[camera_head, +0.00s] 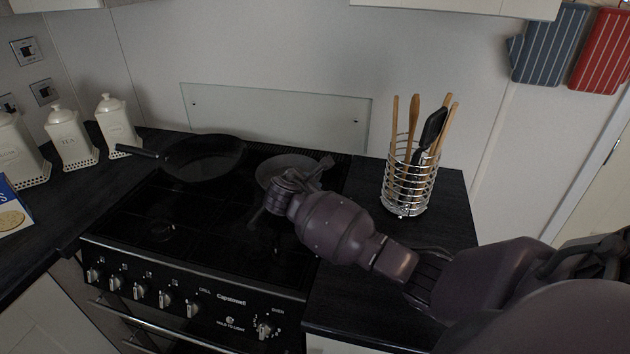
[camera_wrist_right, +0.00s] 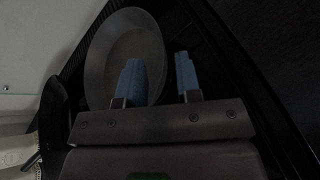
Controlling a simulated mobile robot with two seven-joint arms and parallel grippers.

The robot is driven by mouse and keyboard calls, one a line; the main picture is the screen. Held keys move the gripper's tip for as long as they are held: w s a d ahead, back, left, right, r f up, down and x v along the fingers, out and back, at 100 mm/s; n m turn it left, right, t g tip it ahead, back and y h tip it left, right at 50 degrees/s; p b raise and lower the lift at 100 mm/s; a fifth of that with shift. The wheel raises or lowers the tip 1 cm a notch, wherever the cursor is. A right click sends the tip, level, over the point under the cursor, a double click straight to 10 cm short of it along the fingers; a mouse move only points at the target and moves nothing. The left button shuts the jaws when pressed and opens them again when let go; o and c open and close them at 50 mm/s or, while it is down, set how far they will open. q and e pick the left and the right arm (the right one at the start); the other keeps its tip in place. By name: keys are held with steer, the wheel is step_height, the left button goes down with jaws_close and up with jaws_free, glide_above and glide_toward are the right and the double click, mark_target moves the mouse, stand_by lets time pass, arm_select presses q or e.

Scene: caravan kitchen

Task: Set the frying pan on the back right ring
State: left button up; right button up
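A grey frying pan (camera_head: 268,169) is at the back right of the black hob, partly hidden by my right gripper (camera_head: 288,184). A short dark bar, possibly its handle, shows in front of it. In the right wrist view the same pan (camera_wrist_right: 112,62) lies beyond the blue fingertips of my right gripper (camera_wrist_right: 161,80). The fingers are apart with nothing visibly clamped; one overlaps the pan and the other shows beside its rim. I cannot tell whether they touch it. The ring under the pan is hidden. My left gripper is not in view.
A larger black pan (camera_head: 205,158) stands at the back left of the hob, its handle pointing left. A wire utensil holder (camera_head: 405,188) stands on the right worktop near my right arm. White canisters (camera_head: 72,140) line the left side. The hob's front left is clear.

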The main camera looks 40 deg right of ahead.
steer(key=v, duration=0.6)
steer(key=shift+s+a+r, duration=0.2)
steer(key=shift+a, duration=0.05)
stand_by(0.3)
